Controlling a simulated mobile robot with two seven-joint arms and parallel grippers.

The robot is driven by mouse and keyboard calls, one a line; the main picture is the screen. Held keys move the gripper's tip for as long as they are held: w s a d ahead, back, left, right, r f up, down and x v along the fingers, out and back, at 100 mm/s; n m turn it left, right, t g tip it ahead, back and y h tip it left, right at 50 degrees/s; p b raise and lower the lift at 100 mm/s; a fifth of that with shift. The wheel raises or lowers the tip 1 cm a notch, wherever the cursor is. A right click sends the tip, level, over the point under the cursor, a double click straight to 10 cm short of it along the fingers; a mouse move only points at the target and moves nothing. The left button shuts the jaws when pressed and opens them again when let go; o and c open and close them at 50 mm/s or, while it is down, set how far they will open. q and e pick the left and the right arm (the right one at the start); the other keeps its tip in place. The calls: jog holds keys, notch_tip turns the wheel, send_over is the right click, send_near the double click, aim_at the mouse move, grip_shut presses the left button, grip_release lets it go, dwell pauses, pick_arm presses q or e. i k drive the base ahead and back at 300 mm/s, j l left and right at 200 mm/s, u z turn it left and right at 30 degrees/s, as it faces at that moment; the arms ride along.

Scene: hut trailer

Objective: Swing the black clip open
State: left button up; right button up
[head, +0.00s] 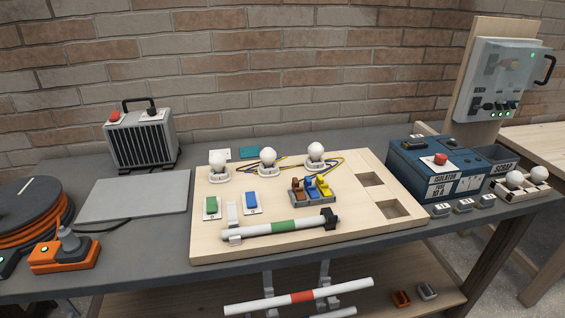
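The black clip (329,218) sits near the front edge of the pale wooden board (212,246), at the right end of a white tube with a green band (283,228). It appears to be around or against the tube end. It is too small to tell whether it is shut or how its hinge lies. A white clip (235,238) is at the tube's left end. Neither of my grippers is in view.
The board also carries several bulbs, a green switch (211,206), a blue switch (251,201), coloured lever connectors (312,191) and two square recesses. A blue isolator box (437,167) stands to the right. A grey panel (136,197) and cable reel (30,212) are left.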

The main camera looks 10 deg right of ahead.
aim_at(328, 214)
jog(key=z, duration=0.7)
jog(key=i+l+u, duration=0.2)
jog(key=l, duration=0.15)
jog(key=k, duration=0.05)
